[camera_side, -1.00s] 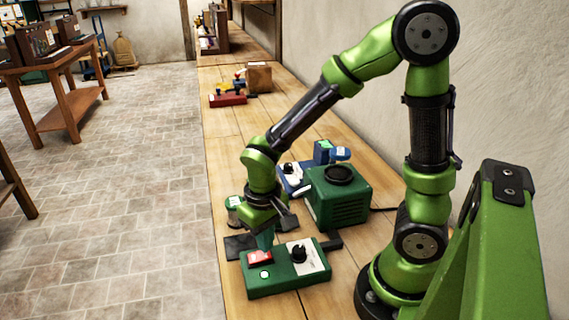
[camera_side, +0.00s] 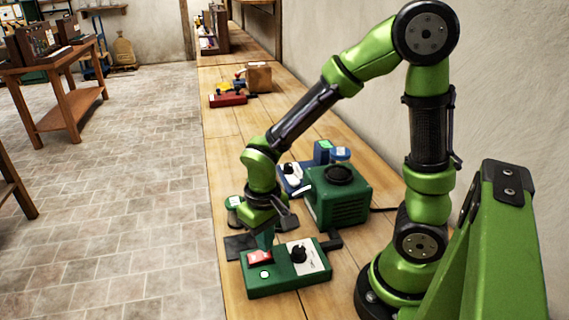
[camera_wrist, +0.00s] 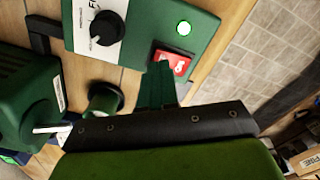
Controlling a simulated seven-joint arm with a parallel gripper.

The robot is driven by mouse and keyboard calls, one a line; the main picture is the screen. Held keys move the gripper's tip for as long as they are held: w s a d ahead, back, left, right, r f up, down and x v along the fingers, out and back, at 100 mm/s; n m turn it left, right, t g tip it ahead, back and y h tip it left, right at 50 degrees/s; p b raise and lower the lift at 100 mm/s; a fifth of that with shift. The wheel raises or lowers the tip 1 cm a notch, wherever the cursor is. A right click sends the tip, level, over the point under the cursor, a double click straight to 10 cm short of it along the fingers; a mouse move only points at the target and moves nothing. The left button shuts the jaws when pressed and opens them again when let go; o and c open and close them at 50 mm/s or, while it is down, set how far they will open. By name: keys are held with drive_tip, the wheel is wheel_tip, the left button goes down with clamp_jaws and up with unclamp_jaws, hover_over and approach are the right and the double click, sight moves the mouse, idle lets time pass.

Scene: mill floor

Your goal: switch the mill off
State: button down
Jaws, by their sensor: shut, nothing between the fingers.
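The mill's green control box (camera_side: 285,285) lies on the bench, with a red rocker switch (camera_side: 259,257), a small pale round lamp (camera_side: 265,274) that looks lit, and a black knob (camera_side: 298,254) on a white plate. My gripper (camera_side: 265,242) is shut and empty, its fingers pointing down at the far edge of the red switch. In the wrist view the fingertips (camera_wrist: 160,68) stand beside the red switch (camera_wrist: 174,64) and hide part of it. I cannot tell whether they touch it.
The green mill body (camera_side: 338,205) with a black top stands behind the control box, close to my wrist. A blue device (camera_side: 291,176) is beyond it. A red item (camera_side: 228,99) and a wooden box (camera_side: 259,77) lie farther along the bench. The wall bounds the right side.

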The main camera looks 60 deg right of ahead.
drive_tip(key=shift+f, duration=0.95)
idle(0.3)
drive_tip(key=shift+r, duration=3.55)
wheel_tip(320, 180, up, 12)
drive_tip(key=m+t+y, duration=0.1)
drive_tip(key=t+y, duration=0.1)
drive_tip(key=t, duration=0.5)
hover_over(287, 260)
